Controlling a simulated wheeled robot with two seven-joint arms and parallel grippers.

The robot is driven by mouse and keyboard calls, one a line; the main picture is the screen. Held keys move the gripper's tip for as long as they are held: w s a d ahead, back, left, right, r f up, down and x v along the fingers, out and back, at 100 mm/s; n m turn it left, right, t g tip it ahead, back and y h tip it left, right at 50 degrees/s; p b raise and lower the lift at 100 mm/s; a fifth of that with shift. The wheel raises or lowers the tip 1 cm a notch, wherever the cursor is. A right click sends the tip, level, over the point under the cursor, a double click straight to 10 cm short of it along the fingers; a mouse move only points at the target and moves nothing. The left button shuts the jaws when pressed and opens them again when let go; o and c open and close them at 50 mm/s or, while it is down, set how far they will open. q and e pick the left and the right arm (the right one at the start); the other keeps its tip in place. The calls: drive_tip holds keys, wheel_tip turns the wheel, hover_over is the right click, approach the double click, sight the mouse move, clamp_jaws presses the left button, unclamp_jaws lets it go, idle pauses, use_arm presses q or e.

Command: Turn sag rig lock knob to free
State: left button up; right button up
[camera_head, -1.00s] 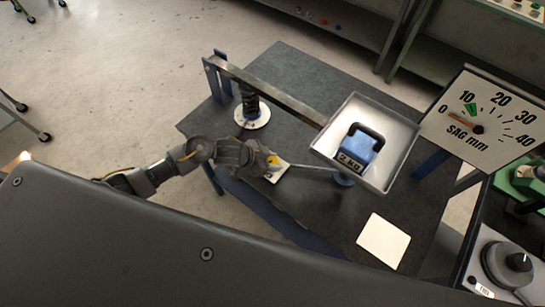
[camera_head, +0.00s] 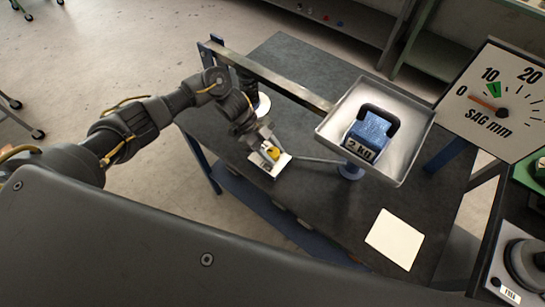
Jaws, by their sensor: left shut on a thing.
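The lock knob (camera_head: 273,154) is a small yellow piece on a white plate (camera_head: 281,167) on the dark table. My left gripper (camera_head: 270,151) is at the knob from above and is shut on it. The fingers hide part of the knob, and I cannot read the plate's markings. The sag rig has a steel beam (camera_head: 280,83) and a tray (camera_head: 407,155) holding a blue 2 kg weight (camera_head: 370,132). The sag dial (camera_head: 495,105) has its red pointer near 0 and a green mark near 10. My right gripper is not in view.
A white square card (camera_head: 395,239) lies at the table's front right. The spring on its round white base (camera_head: 263,104) is partly hidden behind my left arm. A machine with a dark knob (camera_head: 525,262) stands at the lower right.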

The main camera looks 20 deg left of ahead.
use_arm(q)
drive_tip(key=shift+m+g+y+b, duration=0.5)
drive_tip(key=shift+m+g+b, duration=0.7)
drive_tip(key=shift+m+b, duration=0.5)
drive_tip(key=o, duration=1)
drive_tip(key=shift+w, duration=0.1)
drive_tip(key=b+v, duration=0.2)
drive_tip(key=v, duration=0.8)
drive_tip(key=shift+w+a+r+b, duration=0.1)
drive_tip(key=shift+a+r+b, duration=0.1)
drive_tip(key=shift+r+b, duration=0.15)
